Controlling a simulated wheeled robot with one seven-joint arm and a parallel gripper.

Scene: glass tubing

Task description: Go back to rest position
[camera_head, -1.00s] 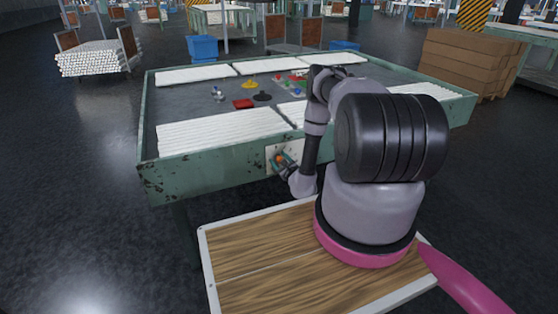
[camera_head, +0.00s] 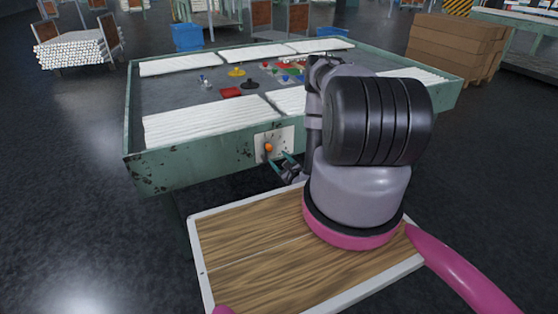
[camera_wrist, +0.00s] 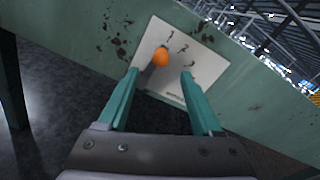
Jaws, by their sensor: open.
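My gripper (camera_wrist: 160,98) is open in the wrist view, with two teal fingers spread apart and nothing between them. Beyond the fingertips is a white panel (camera_wrist: 205,65) marked 1, 2 and 3, with an orange knob (camera_wrist: 160,56) near the 1. The knob appears between and past the fingertips, apart from them. In the head view my gripper (camera_head: 283,163) is small and partly hidden by my arm, just in front of the panel (camera_head: 284,139) and its orange knob (camera_head: 268,147).
The panel sits on the front side of a green worn table (camera_head: 190,167). Brown boxes (camera_head: 453,48) stand at the back right. The floor at left is clear.

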